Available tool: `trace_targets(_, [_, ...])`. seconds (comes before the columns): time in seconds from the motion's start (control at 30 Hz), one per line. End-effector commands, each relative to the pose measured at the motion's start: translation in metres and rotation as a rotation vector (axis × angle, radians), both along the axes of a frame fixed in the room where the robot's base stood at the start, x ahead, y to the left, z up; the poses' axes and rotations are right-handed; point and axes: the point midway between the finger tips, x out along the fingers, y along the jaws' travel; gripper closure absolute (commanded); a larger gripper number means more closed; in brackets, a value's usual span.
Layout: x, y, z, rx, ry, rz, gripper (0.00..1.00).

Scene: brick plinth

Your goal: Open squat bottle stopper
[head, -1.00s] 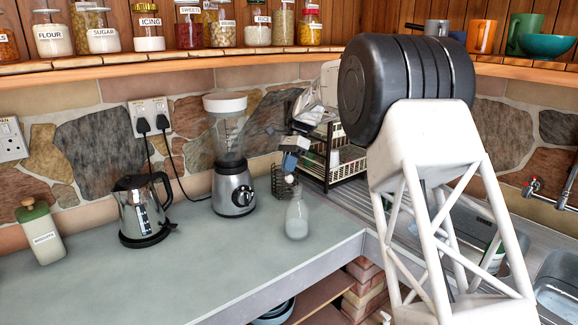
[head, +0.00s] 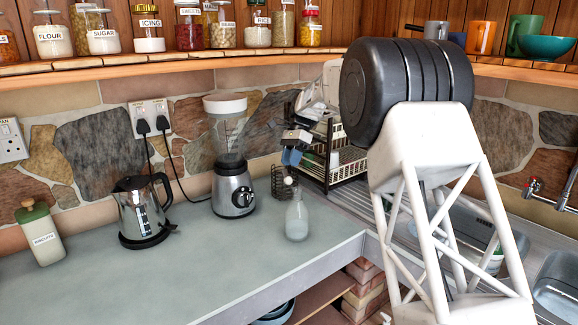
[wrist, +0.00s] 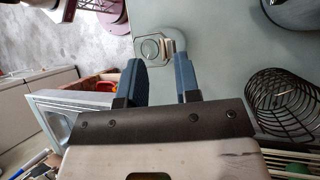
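The squat bottle (head: 297,222) is pale and translucent and stands upright on the worktop near its front right corner. Its stopper (head: 289,181) is a small whitish ball on top of the neck. My gripper (head: 291,160) is just above the stopper, pointing down, and apart from it. In the wrist view its two blue fingers (wrist: 160,75) are spread with nothing held between them. The bottle (wrist: 152,48) seems to show there beyond the fingertips, seen from above; its exact outline is unclear.
A blender (head: 233,190) and a kettle (head: 142,210) stand to the left. A wire basket (wrist: 280,100) is close beside the gripper, and a dish rack (head: 340,165) stands behind. The worktop's front (head: 190,285) is clear.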

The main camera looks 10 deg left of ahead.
Motion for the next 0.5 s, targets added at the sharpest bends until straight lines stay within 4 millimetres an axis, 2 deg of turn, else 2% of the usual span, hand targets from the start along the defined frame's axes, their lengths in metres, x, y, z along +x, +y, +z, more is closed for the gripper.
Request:
trace_targets(0.3, [0.022,-0.008,0.032,0.000,0.000,0.000,0.70])
trace_targets(0.5, [0.029,-0.010,0.041,0.000,0.002,0.001,0.70])
